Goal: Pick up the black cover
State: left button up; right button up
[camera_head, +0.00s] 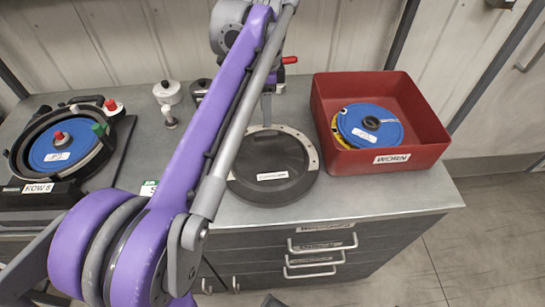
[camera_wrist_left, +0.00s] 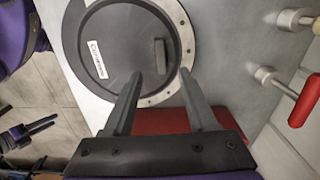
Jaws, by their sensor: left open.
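The black cover (camera_head: 265,150) is a round dark disc with a white label, lying flat in a pale ring with holes on the grey bench. In the left wrist view the cover (camera_wrist_left: 110,50) shows a small upright block handle (camera_wrist_left: 160,52). My left gripper (camera_head: 267,108) is above the far side of the cover, pointing down. In the left wrist view its fingers (camera_wrist_left: 160,76) are open and empty, with the handle seen just beyond the gap between them. The left arm hides part of the bench. A dark gripper, probably my right one (camera_wrist_left: 40,127), shows small at the left edge.
A red bin (camera_head: 432,150) labelled WORN stands right of the cover with blue and yellow discs inside. A black round unit (camera_head: 100,160) with a blue disc sits at the left. Metal fittings and a red lever (camera_wrist_left: 306,100) are behind the cover.

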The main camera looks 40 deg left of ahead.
aim_at(268, 133)
pick_arm(q)
jog(key=f, duration=0.3)
jog(key=f+b, duration=0.1)
jog(key=f, duration=0.3)
jog(key=shift+w+d+f, duration=0.1)
jog(key=shift+w+d, duration=0.05)
jog(key=shift+w, duration=0.05)
grip_shut()
